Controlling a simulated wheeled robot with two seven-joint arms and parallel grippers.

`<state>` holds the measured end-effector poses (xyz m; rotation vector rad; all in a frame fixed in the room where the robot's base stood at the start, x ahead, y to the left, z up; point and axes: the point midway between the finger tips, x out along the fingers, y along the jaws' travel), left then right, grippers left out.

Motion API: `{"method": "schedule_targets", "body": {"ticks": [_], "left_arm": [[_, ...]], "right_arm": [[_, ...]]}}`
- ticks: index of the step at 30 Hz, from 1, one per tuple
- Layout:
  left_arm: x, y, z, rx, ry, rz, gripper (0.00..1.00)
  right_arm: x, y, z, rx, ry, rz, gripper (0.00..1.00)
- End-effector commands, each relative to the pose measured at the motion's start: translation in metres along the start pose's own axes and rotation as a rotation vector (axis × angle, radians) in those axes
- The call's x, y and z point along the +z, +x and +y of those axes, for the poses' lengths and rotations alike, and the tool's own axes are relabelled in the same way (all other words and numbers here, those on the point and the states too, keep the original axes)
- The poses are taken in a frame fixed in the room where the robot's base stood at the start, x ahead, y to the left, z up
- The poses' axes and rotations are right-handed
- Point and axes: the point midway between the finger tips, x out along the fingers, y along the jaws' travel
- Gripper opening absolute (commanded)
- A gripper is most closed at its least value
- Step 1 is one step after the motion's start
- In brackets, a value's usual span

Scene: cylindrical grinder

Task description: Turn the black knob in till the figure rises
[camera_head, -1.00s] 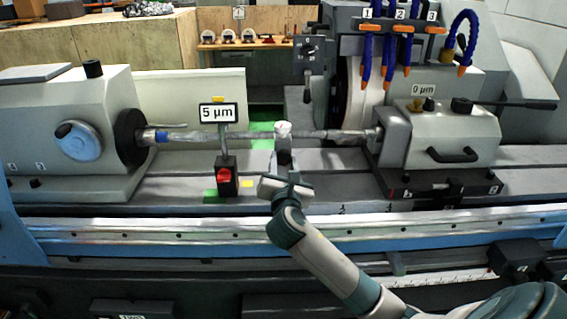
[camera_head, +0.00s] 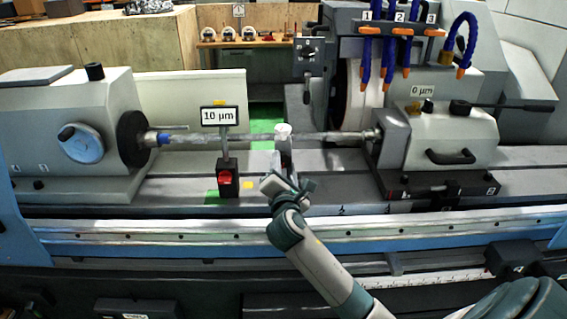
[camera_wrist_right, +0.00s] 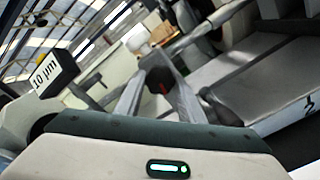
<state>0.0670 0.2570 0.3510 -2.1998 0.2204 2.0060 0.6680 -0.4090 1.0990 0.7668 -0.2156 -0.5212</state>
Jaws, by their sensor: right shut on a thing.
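My right gripper (camera_head: 284,158) reaches up to the steady rest with a white top (camera_head: 283,131) at the middle of the shaft (camera_head: 330,136). In the right wrist view its two fingers (camera_wrist_right: 158,88) close on the black knob (camera_wrist_right: 160,72), which has a small red mark. In the head view my gripper hides the knob. The wrist view is strongly tilted. A small display (camera_head: 219,116) on a stand left of the gripper reads 10 µm; it also shows at the left of the wrist view (camera_wrist_right: 46,74). My left gripper is not in view.
The display's stand has a black base with a red switch (camera_head: 225,178). The headstock (camera_head: 75,130) stands left, with a blue dial. Numbered blue hoses (camera_head: 367,60) hang above. The front rail (camera_head: 150,236) is clear.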

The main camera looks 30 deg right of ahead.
Motion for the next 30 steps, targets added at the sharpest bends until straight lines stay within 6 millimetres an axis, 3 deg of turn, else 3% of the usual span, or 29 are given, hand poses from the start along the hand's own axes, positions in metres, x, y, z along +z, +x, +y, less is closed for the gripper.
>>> {"method": "schedule_targets", "body": {"ticks": [9,23,24,25,30], "left_arm": [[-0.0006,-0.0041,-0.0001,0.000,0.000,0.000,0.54],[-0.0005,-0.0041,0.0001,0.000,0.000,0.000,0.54],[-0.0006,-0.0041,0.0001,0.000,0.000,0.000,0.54],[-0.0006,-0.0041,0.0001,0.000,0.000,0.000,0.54],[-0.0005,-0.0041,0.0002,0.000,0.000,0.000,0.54]], "right_arm": [[0.0005,0.0000,0.0001,0.000,0.137,-0.001,0.13],[0.0004,0.0001,0.0000,0.001,0.154,-0.001,0.13],[0.0004,0.0001,0.0000,0.001,0.154,-0.001,0.45],[0.0004,0.0001,0.0000,0.001,0.154,-0.001,0.52],[0.0003,0.0001,0.0001,0.001,0.154,-0.001,0.54]]}}
